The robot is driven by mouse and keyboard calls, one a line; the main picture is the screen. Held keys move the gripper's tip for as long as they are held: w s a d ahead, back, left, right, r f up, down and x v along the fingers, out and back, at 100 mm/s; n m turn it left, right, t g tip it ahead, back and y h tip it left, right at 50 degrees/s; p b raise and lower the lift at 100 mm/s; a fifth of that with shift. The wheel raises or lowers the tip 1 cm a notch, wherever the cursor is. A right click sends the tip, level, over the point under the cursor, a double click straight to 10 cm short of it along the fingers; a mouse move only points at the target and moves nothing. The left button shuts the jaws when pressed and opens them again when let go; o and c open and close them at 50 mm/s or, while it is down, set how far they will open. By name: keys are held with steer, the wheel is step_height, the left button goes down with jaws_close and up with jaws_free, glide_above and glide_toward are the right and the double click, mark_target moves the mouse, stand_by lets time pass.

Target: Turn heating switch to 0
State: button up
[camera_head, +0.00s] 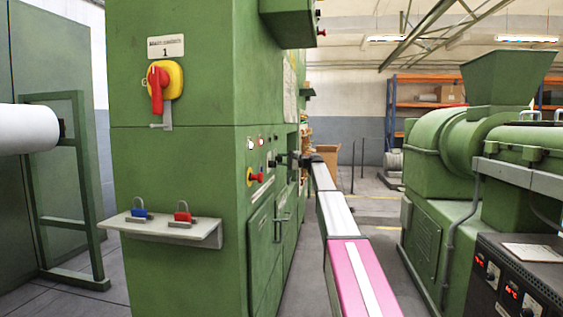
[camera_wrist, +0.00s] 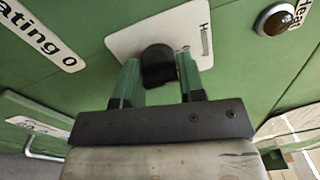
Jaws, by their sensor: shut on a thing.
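The heating switch is a black knob (camera_wrist: 157,70) on a white plate (camera_wrist: 125,45) on the green cabinet front. The plate carries a "0" mark beside the knob and a partly cut lettering starting with "H". My gripper (camera_wrist: 158,58) has its two green fingers on either side of the knob and is shut on it. A larger label (camera_wrist: 42,38) ending in "ating 0" is at the left of the wrist view. In the head view, my gripper (camera_head: 290,160) is at the cabinet's side face, and the knob is hidden there.
The green cabinet (camera_head: 190,190) bears a red-and-yellow main switch (camera_head: 160,85), a small red-and-yellow knob (camera_head: 256,177) and a shelf (camera_head: 165,230) with blue and red padlocks. A round dark-and-silver button (camera_wrist: 276,19) sits right of the switch. A green extruder (camera_head: 450,180) stands across the aisle.

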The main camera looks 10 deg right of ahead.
steer(key=shift+s+f, duration=0.15)
steer(key=shift+f, duration=0.1)
steer(key=o, duration=0.7)
steer(key=shift+o, duration=0.9)
steer(key=shift+r, duration=0.1)
steer(key=v, duration=1)
steer(key=shift+d, duration=0.4)
steer(key=shift+s, duration=0.1)
